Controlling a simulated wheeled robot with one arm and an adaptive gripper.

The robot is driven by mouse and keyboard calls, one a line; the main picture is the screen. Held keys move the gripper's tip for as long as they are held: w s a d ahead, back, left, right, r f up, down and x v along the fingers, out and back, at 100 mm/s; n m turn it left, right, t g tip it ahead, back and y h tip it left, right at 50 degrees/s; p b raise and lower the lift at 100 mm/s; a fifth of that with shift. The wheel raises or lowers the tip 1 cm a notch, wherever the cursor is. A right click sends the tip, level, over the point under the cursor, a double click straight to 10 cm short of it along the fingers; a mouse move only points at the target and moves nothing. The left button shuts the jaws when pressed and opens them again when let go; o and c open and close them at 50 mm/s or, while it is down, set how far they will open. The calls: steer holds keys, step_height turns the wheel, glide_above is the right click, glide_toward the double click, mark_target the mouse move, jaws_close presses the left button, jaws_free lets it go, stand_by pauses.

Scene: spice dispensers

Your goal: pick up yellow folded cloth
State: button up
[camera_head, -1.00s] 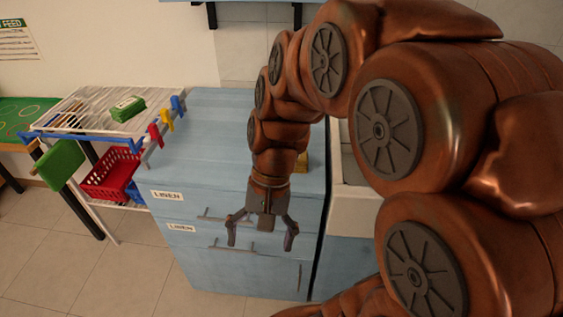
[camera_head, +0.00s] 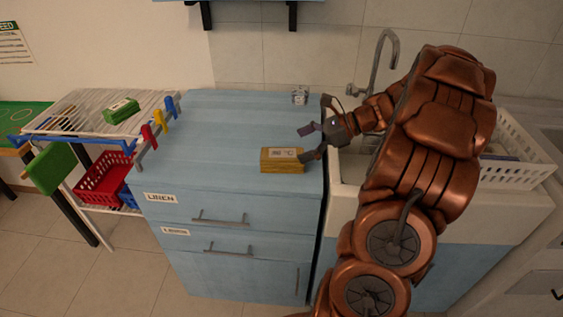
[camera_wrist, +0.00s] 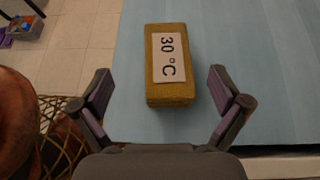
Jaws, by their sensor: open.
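The yellow folded cloth (camera_head: 283,162) is a mustard block with a white "30 °C" label. It lies on the blue cabinet top near its front right edge. It also shows in the wrist view (camera_wrist: 171,92), just ahead of the gripper and between the lines of the two fingers. My gripper (camera_head: 307,143) is at the right of the cloth in the head view, with its fingers pointing left. In the wrist view the fingers (camera_wrist: 170,88) are spread wide on either side of the cloth's near end, apart from it. Nothing is held.
The blue cabinet top (camera_head: 230,125) is mostly clear, with a small grey item (camera_head: 299,96) at the back. A sink (camera_head: 350,165) with a tap (camera_head: 385,50) and a white basket (camera_head: 520,160) are at right. A drying rack (camera_head: 75,115) with a green cloth (camera_head: 121,110) stands left.

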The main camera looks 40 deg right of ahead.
mark_target(283, 153)
steer(key=shift+d+f+m, duration=0.1)
steer(key=shift+d+m, duration=0.2)
steer(key=shift+d, duration=0.4)
steer(key=shift+w+d+f, duration=0.1)
steer(key=shift+p+x, duration=0.7)
steer(key=shift+x, duration=3.1)
steer(key=shift+f, duration=0.1)
steer(key=shift+c, duration=0.2)
steer(key=c, duration=1.3)
